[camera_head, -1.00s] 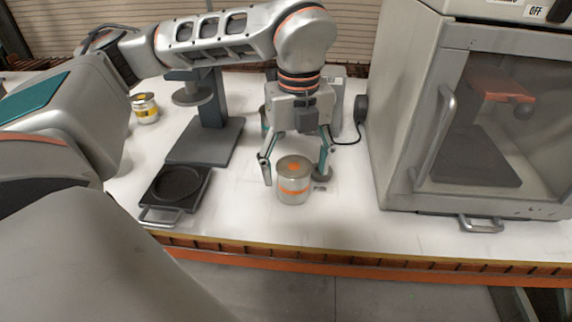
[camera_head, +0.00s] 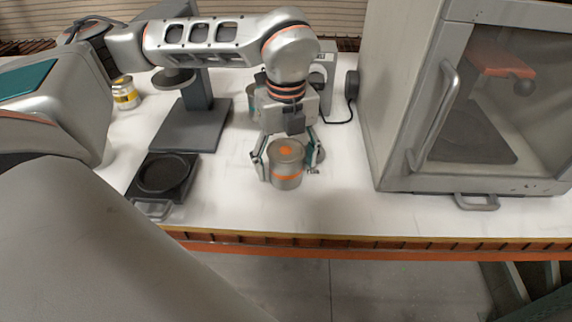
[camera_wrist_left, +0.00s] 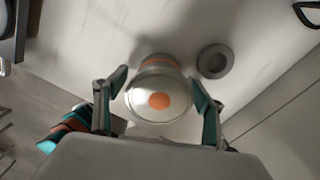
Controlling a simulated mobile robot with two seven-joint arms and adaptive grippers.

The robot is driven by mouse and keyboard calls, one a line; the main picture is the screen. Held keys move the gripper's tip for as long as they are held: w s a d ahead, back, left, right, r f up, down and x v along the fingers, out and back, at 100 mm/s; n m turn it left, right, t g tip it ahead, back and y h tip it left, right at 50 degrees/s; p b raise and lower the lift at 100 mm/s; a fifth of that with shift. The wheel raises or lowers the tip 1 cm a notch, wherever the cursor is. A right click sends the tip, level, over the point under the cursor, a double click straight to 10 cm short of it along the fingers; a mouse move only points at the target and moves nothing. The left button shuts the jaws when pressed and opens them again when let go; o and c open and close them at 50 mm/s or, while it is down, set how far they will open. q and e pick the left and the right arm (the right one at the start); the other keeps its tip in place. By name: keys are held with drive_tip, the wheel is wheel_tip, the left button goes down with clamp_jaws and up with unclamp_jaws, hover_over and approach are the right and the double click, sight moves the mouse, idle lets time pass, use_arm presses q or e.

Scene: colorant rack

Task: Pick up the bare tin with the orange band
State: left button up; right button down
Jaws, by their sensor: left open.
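The bare metal tin with the orange band (camera_head: 286,172) stands upright on the white table, with an orange dot on its lid. My left gripper (camera_head: 284,172) is open, with one finger on each side of the tin. In the left wrist view the tin (camera_wrist_left: 160,100) lies between the fingers of the left gripper (camera_wrist_left: 160,88), with its lid facing the camera. A gap shows on the left; on the right the finger is close to the tin, and I cannot tell whether it touches. My right gripper is not in view.
A small grey disc (camera_wrist_left: 215,61) lies beside the tin. A dark tray with a handle (camera_head: 163,176) and a grey stand (camera_head: 190,128) are to the left. A yellow-banded tin (camera_head: 125,93) stands at back left. A large glass-fronted cabinet (camera_head: 420,100) blocks the right side.

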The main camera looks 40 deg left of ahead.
use_arm(q)
drive_tip(key=shift+f, duration=0.55)
drive_tip(key=c, duration=1.5)
drive_tip(key=shift+r, duration=0.2)
drive_tip(key=shift+r, duration=0.95)
wheel_tip(320, 180, up, 18)
drive_tip(key=p, duration=0.1)
drive_tip(key=shift+f, duration=0.25)
drive_tip(key=shift+r, duration=0.1)
